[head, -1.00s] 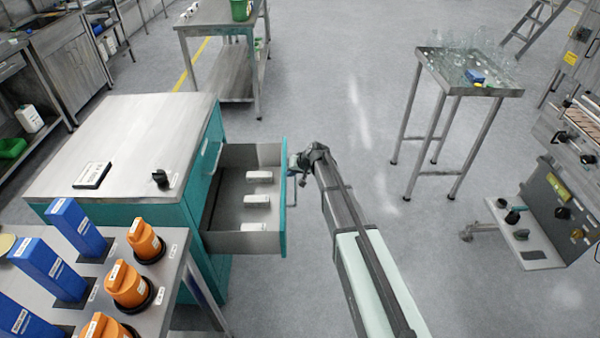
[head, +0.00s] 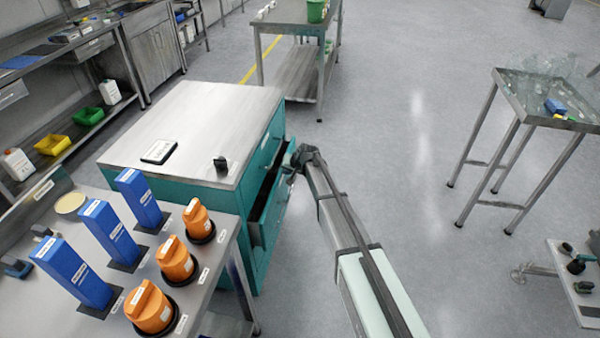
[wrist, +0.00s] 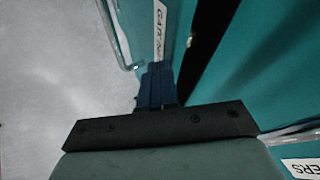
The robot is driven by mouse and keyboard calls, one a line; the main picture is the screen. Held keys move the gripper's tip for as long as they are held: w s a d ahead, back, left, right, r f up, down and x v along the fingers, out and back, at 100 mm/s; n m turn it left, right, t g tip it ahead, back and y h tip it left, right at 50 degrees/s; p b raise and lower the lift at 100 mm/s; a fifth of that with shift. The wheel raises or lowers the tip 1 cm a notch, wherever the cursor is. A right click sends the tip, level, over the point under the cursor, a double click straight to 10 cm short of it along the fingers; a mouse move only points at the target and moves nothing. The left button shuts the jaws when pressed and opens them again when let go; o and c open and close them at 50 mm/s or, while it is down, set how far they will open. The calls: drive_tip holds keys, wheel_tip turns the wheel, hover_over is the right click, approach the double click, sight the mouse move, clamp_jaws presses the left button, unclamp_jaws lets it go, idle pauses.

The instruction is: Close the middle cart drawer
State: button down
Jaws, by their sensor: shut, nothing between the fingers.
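The teal cart (head: 190,140) with a grey steel top stands left of centre in the head view. Whether the fingertips touch the front cannot be told. The drawer's contents are hidden.
A steel table (head: 215,250) with blue boxes and orange-capped items stands in front of the cart. A glassware table (head: 550,100) is at the right. A phone-like device lies on the cart top.

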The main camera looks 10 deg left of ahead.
drive_tip(key=shift+a, duration=0.75)
